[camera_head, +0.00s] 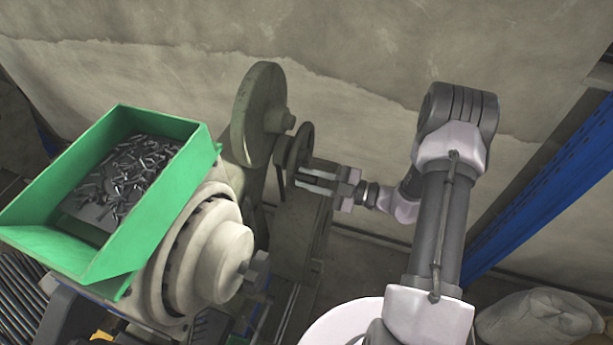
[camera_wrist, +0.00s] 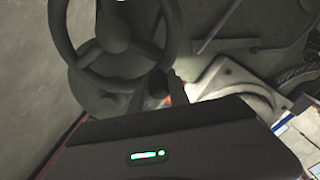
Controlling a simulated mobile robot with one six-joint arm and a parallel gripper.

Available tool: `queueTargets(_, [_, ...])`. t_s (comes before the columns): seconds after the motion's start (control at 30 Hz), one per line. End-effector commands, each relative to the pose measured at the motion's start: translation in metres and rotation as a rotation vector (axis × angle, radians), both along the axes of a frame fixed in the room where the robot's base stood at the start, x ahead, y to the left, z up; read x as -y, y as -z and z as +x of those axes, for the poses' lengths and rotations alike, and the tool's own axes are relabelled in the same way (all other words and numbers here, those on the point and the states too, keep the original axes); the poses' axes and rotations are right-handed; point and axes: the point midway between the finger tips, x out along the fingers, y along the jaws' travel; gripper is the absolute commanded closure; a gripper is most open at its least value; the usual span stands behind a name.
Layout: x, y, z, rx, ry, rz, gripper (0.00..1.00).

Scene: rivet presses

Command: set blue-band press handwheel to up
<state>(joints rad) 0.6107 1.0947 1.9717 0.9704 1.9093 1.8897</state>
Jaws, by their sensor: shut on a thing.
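The handwheel (camera_head: 304,146) is a dark spoked wheel on the side of the grey-green press, seen nearly edge-on in the head view. In the wrist view the handwheel (camera_wrist: 113,33) shows its round hub, spokes and rim. A short dark knob (camera_wrist: 155,84) sits by its lower rim. My gripper (camera_head: 302,178) reaches in from the right at the wheel's lower edge and is shut on the handwheel there. The exact contact is partly hidden by the fingers and by the dark gripper body in the wrist view. I cannot make out a blue band on this press.
A green bin (camera_head: 165,215) of loose metal rivets stands at the left, above a pale round machine part (camera_head: 222,250). A large grey-green disc (camera_head: 258,112) is behind the wheel. A blue post (camera_head: 545,190) and a pale sack (camera_head: 540,318) are at the right.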

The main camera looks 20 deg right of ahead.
Motion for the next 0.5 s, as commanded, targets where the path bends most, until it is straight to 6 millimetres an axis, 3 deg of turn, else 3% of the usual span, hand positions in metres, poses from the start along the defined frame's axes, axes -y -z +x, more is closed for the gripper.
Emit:
queueTargets(0.1, [0.004,-0.014,0.004,-0.079,0.007,0.059,1.00])
queueTargets(0.5, [0.012,-0.034,0.014,-0.318,0.007,0.231,1.00])
